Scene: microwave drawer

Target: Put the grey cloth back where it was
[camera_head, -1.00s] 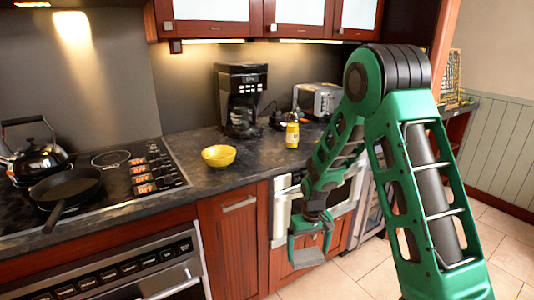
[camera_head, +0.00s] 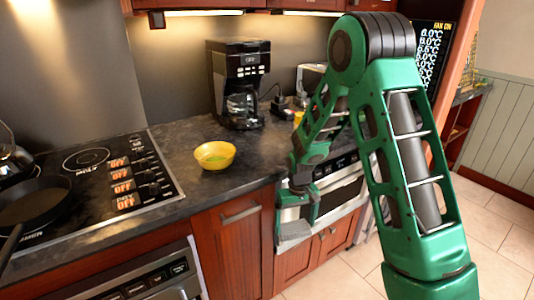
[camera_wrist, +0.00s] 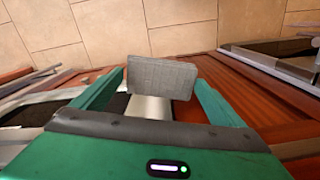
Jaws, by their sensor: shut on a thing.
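The grey cloth (camera_head: 293,234) hangs at the end of my gripper (camera_head: 298,222), in front of the cabinets and below the counter edge. In the wrist view the cloth (camera_wrist: 160,72) is a stiff-looking grey rectangle between the two green fingers of my gripper (camera_wrist: 161,88), which is shut on it. The floor and red-brown wood fronts lie beyond it. The steel-fronted built-in appliance (camera_head: 338,192) is just right of my gripper and partly hidden by my arm.
A yellow bowl (camera_head: 215,155) stands on the dark counter (camera_head: 190,133), with a coffee maker (camera_head: 238,85) behind it. The stove (camera_head: 100,180) with a black pan (camera_head: 30,205) is at left. Bare tiled floor (camera_head: 345,282) lies at lower right.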

